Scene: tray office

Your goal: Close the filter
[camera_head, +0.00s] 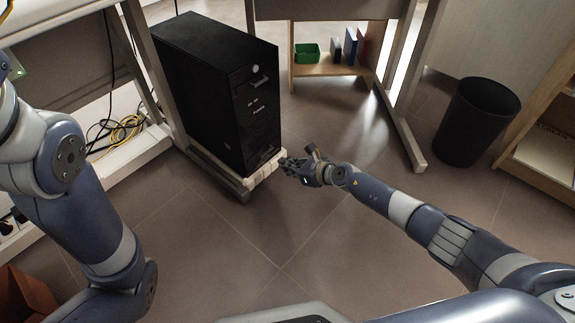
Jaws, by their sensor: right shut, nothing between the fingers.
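A black tower cabinet (205,90) with a handle and small labels on its front stands left of centre. I cannot clearly make out the filter; the lower front of the cabinet is partly dark. A pale ledge (262,172) shows at the foot of the cabinet. My right gripper (287,166) is shut and empty, close by the lower front corner of the cabinet and the right end of the ledge. I cannot tell whether it touches either. My left arm comes in at the left, but its gripper is out of view.
A black waste bin (478,120) stands at the right beside a wooden shelf (540,150). A low wooden shelf (330,70) with a green box (306,53) and books stands behind. Cables (120,130) lie at the left. The tiled floor in front is clear.

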